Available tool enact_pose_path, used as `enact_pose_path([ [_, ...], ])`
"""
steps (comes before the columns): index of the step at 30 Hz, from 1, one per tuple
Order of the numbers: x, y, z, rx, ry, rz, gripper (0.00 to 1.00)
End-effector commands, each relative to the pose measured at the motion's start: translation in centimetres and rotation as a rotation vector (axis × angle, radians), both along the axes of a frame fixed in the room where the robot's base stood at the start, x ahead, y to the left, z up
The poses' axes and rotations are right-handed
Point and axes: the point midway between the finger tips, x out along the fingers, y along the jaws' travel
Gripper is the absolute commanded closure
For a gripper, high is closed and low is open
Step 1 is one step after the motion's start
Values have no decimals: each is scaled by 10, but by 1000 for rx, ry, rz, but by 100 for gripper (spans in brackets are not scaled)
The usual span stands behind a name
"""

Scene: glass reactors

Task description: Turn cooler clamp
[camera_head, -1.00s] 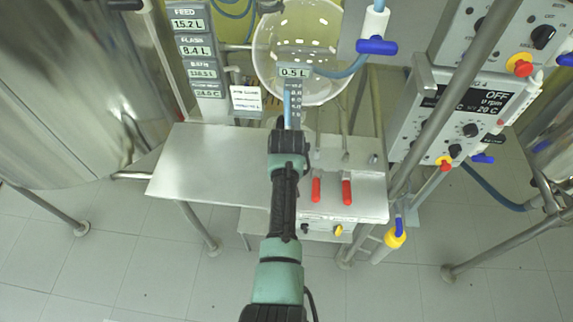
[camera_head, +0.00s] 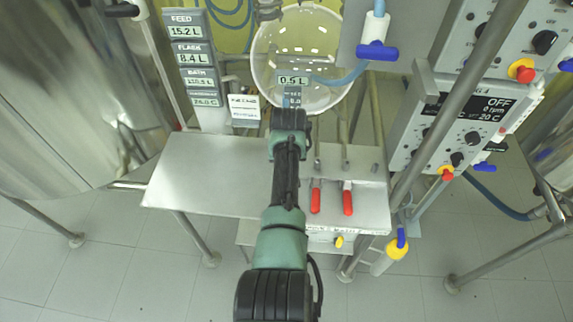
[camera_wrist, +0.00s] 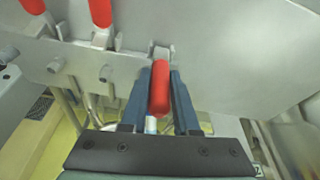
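A red clamp handle (camera_wrist: 160,88) on a metal bracket lies between the two fingers of my gripper (camera_wrist: 161,78) in the wrist view. The fingers flank it closely, with a narrow gap visible near its rounded end; contact at the tips is unclear. In the head view my gripper (camera_head: 289,112) is over the steel bench, and my arm hides this handle and the fingers. I cannot tell whether this handle is the cooler clamp.
Two more red handles (camera_head: 316,197) (camera_head: 347,198) sit beside my arm. A steel bench (camera_head: 200,170) is clear at left. A round translucent vessel (camera_head: 325,90) stands behind. A control box (camera_head: 470,115) and slanted metal pole (camera_head: 450,95) are at right.

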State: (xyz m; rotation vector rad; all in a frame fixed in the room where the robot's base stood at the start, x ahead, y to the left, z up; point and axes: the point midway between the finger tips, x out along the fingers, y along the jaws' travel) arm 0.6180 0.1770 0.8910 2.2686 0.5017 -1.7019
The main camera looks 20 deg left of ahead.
Motion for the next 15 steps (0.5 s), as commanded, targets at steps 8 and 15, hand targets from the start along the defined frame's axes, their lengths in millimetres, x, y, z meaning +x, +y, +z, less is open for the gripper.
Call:
enact_pose_path([
  [8,0,0,0,0,0,0,42],
  [15,-1,0,2,0,0,0,42],
])
